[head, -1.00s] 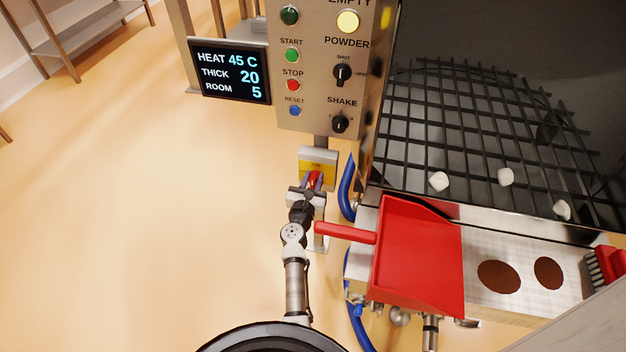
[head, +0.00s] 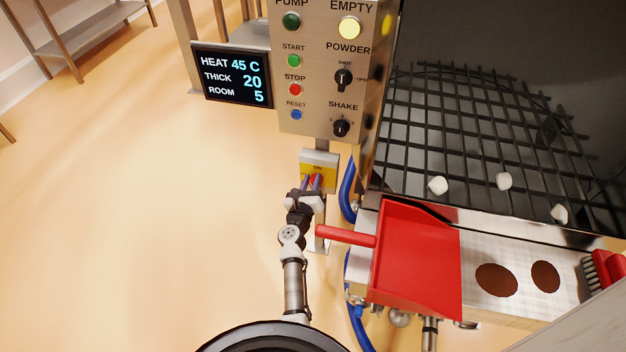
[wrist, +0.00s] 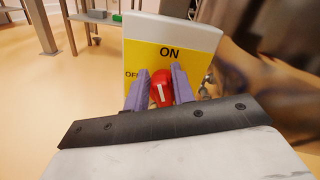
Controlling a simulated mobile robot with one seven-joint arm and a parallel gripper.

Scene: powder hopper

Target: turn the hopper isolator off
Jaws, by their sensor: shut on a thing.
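The hopper isolator is a grey box with a yellow plate (wrist: 198,62) marked ON at the top and OFF at the left. Its red handle (wrist: 161,88) carries a white line that points upward in the wrist view, tilted slightly left of the word ON. My gripper (wrist: 160,90) has its two purple fingers on either side of the handle, shut on it. In the head view the isolator (head: 319,160) stands on a post below the control panel, with my gripper (head: 312,183) at its lower part. There the fingers largely hide the handle.
The control panel (head: 318,75) with buttons and knobs is above the isolator. A red scoop (head: 418,260) lies on the ledge to the right, its handle close beside my arm. A blue hose (head: 347,190) runs just right of the post. Floor at left is clear.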

